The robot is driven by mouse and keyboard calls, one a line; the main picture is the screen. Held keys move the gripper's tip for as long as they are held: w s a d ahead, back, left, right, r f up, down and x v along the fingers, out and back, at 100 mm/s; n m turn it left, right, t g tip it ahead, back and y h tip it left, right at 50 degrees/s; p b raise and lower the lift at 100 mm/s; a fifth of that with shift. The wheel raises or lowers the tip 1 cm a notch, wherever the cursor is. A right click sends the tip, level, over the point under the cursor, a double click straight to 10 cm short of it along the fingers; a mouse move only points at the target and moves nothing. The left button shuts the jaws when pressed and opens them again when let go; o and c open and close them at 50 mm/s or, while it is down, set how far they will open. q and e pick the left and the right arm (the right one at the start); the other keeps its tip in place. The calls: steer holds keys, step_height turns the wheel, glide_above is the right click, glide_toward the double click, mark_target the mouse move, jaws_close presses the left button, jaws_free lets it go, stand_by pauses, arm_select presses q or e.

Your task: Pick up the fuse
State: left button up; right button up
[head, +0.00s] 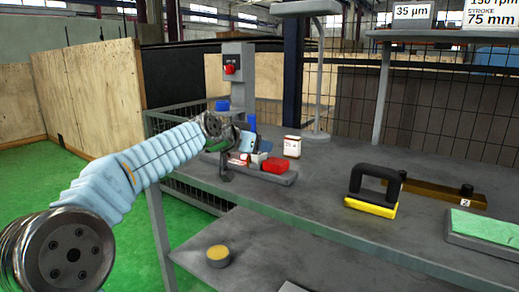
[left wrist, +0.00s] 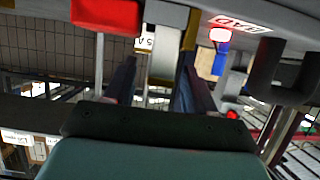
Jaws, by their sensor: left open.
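My left gripper (head: 250,150) reaches in from the left over the grey holder on the bench. In the left wrist view its two dark fingers (left wrist: 158,85) stand apart. A pale block (left wrist: 165,14) with a narrower grey part lies ahead of the gap between them, and a small label ending in "5 A" shows beside it. It may be the fuse; I cannot tell whether the fingers touch it. In the head view small red and white pieces (head: 275,165) sit on the holder, partly hidden by the gripper. My right gripper is not in view.
A white box (head: 292,146) with a reddish base stands behind the holder (head: 270,179). A blue block (head: 251,123) and a grey post with a red button (head: 230,68) are behind the gripper. A black-handled yellow tool (head: 371,205) lies to the right. Bare bench lies between.

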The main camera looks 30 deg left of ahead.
arm_select(q)
steer(key=shift+x, duration=0.9)
jaws_close()
